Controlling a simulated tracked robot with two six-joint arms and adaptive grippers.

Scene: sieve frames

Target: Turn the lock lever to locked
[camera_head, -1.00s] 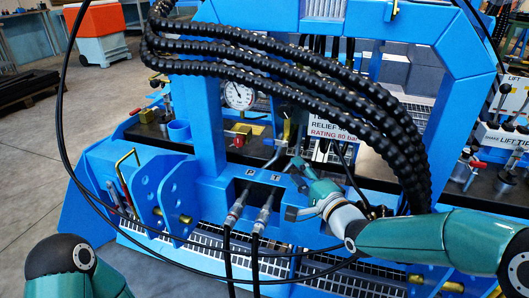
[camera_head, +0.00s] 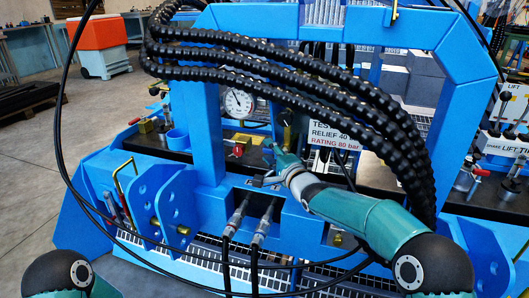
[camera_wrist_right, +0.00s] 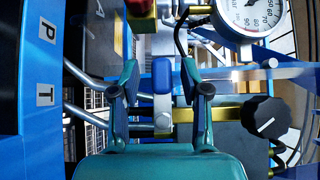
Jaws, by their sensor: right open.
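My right gripper (camera_head: 272,150) reaches over the blue port block towards the panel below the pressure gauge (camera_head: 238,102). In the right wrist view my right gripper (camera_wrist_right: 160,72) is open, one finger on each side of an upright blue rounded grip (camera_wrist_right: 162,78). This grip looks like the end of the lock lever, though I see no label on it. Small gaps seem to remain between the fingers and the grip. In the head view the gripper hides this spot. My left arm shows at the lower left, but its gripper is out of frame.
Two hoses plug into the port block (camera_head: 283,205). Thick black cable chains arch above my right arm. The wrist view shows a black knob (camera_wrist_right: 266,122), a brass bar (camera_wrist_right: 222,114) and the gauge (camera_wrist_right: 250,14) close by. Blue upright frames stand around the panel.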

